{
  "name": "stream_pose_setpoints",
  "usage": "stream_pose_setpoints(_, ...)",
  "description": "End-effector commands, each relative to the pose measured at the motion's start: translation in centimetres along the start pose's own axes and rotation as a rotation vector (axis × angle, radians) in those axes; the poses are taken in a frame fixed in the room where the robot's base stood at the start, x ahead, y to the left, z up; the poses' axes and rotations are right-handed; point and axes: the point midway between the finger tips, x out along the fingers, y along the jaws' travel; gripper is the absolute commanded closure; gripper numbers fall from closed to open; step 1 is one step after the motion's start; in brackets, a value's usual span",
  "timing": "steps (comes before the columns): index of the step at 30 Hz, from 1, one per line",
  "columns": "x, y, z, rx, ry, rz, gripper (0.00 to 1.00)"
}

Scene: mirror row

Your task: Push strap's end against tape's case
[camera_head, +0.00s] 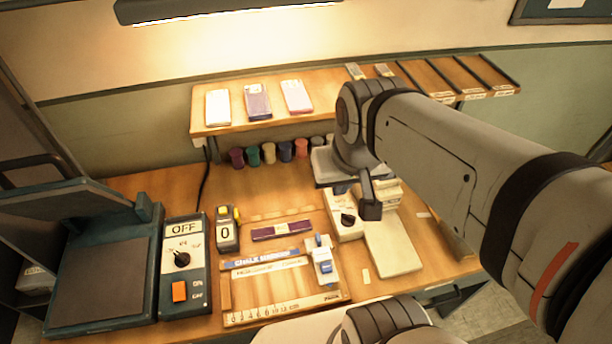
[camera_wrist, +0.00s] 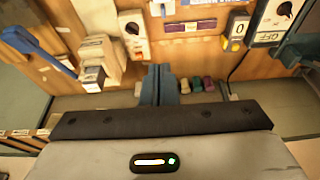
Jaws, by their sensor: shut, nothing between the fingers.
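I cannot tell for certain which things are the strap and the tape's case. A flat purple bar (camera_head: 283,231) with a small label lies on the bench, also in the wrist view (camera_wrist: 176,28). A dark case with a yellow top and a "0" (camera_head: 227,233) stands left of it, apart from it; the wrist view shows this case too (camera_wrist: 236,32). My gripper (camera_head: 341,188) is partly hidden by my arm. In the wrist view its blue-grey fingers (camera_wrist: 159,82) are together and empty, above the back of the bench, clear of the bar and the case.
A knob box (camera_head: 346,217) and a pale slab (camera_head: 393,245) stand near my gripper. Several coloured spools (camera_head: 269,153) line the back under a shelf (camera_head: 222,125). A ruler board (camera_head: 250,290) and an OFF switch box (camera_head: 184,290) lie in front. Some bare bench shows between.

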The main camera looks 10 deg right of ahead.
Motion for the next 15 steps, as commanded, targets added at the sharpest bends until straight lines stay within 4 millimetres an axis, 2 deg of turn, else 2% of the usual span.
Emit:
stream_pose_setpoints(5, 4.2, 0.5, -1.5, 0.254, -0.069, -0.022, 1.0)
stream_pose_setpoints(15, 18.2, 1.9, -5.9, 1.11, -0.289, -0.017, 1.0)
